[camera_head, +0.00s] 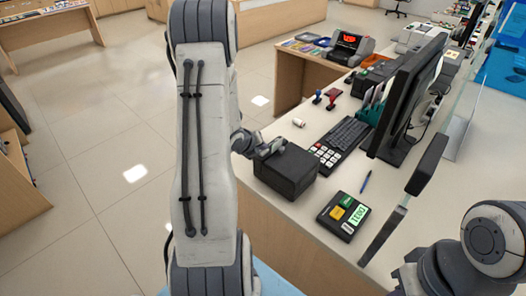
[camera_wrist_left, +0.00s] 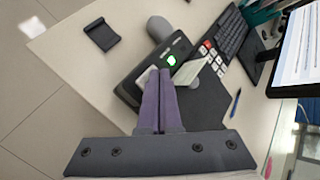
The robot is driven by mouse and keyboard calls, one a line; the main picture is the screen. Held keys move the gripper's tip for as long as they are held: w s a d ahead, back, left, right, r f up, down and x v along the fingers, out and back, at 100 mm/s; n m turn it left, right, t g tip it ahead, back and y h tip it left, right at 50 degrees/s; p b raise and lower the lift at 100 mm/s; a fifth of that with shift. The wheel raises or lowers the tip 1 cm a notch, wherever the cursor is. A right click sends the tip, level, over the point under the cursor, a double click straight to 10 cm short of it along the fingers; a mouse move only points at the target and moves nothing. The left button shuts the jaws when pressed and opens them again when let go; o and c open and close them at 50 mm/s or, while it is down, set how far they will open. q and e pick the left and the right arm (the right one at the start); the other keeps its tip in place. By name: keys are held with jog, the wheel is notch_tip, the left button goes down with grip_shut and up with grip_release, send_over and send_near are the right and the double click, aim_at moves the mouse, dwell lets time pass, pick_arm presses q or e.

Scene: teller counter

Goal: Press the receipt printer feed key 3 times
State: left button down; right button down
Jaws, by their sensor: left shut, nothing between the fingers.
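The receipt printer (camera_head: 286,178) is a dark box near the counter's left edge. In the left wrist view its top (camera_wrist_left: 128,88) shows a small round green-lit spot (camera_wrist_left: 171,60) and a pale paper strip (camera_wrist_left: 190,72). My left gripper (camera_head: 272,148) is shut and empty, its fingers over the printer top. The left wrist view shows its purplish fingers (camera_wrist_left: 160,72) side by side, with tips just short of the green spot in the picture. A pale piece beside the tips is partly covered. I cannot tell whether the tips touch the printer. My right gripper is not in view.
A keypad (camera_head: 325,154), keyboard (camera_head: 345,134) and monitor (camera_head: 404,98) stand behind the printer. Dark upright slabs (camera_head: 428,165) stand further right. Part of my right arm shows at lower right.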

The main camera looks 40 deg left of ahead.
aim_at(262, 153)
pick_arm(q)
jog(key=shift+f+b, duration=0.3)
jog(key=shift+b, duration=0.05)
dwell(0.6)
jog(key=shift+r+p, duration=0.5)
jog(key=shift+r, duration=0.45)
notch_tip(262, 153, up, 5)
jog(key=p, duration=0.3)
dwell(0.6)
